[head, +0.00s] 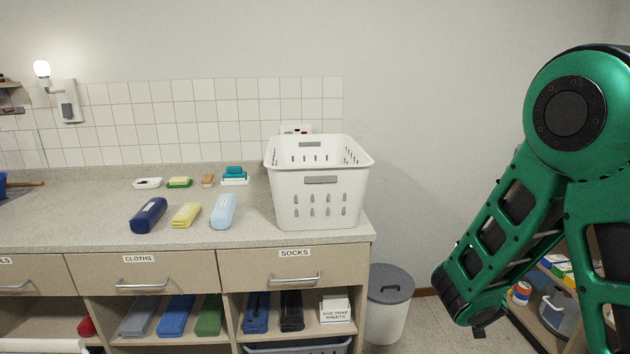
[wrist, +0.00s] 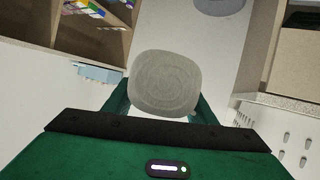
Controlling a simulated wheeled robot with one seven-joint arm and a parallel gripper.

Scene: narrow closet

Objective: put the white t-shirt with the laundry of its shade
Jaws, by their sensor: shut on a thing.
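My gripper (wrist: 165,112) shows in the wrist view, its green fingers shut on a pale, rolled-up cloth (wrist: 165,82). Its rounded end with a spiral fold faces the camera; it looks greyish white in shade and fits the white t-shirt. The gripper and the roll are out of the head view, where only my green arm shows at right. A white laundry basket (head: 319,203) stands on the counter's right end; its inside bottom is hidden. Its slotted side also shows in the wrist view (wrist: 292,138). A blue-grey basket (head: 300,346) is partly visible under the counter.
On the counter (head: 90,225) lie dark blue (head: 148,215), yellow (head: 186,215) and light blue (head: 222,211) rolls, with soap dishes behind. Drawers below read CLOTHS and SOCKS. Shelves hold more rolls. A lidded bin (head: 388,315) stands right of the counter; a low shelf (head: 540,310) is at right.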

